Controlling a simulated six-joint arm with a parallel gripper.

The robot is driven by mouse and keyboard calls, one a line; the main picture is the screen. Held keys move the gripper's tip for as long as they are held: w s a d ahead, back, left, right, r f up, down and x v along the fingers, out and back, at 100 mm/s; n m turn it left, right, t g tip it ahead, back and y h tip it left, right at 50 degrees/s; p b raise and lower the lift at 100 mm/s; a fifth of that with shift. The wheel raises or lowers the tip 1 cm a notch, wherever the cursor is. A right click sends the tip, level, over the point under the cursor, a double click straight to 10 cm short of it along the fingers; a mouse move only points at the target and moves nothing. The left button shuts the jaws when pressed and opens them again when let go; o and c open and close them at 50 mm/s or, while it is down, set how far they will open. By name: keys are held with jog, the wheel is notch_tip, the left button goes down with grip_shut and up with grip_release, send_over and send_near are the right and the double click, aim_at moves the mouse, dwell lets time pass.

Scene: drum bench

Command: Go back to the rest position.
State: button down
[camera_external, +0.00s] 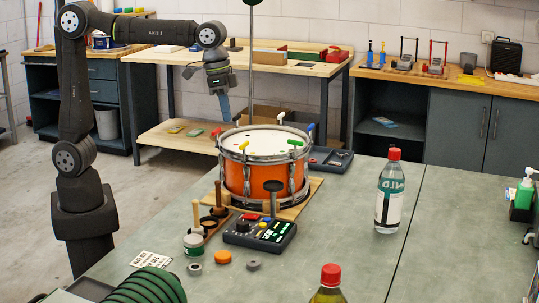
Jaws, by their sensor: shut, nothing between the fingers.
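My gripper (226,108) points down above the rear left rim of the orange drum (262,178). It is shut, with nothing between its fingers. The fingertips are close to the drum's rim; whether they touch it cannot be told from this view. My arm rises from the left and reaches across to the drum. The drum stands upright on a wooden board (312,186) on the green-grey bench (330,250). Several coloured pieces sit around its rim and small dots mark its white head.
A black control box (259,234), a mallet (271,188), wooden-handled tools (197,215) and a small tin (194,244) stand in front of the drum. Two red-capped bottles (390,195) (329,286) stand on the bench. A tall thin pole (251,60) rises behind the drum.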

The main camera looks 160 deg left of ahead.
jog(key=f+m, duration=0.4)
jog(key=shift+s+d+t+y, duration=0.1)
jog(key=shift+d+t+y, duration=0.15)
jog(key=shift+t+y, duration=0.05)
dwell(0.5)
jog(key=v, duration=0.7)
jog(key=w+a+f+n+g+h, duration=0.1)
jog(key=w+a+f+n, duration=0.1)
jog(key=f+n, duration=0.3)
jog(key=shift+w+a+n, duration=0.35)
jog(key=shift+a+n, duration=0.2)
jog(key=shift+n, duration=0.35)
jog(key=shift+r, duration=0.1)
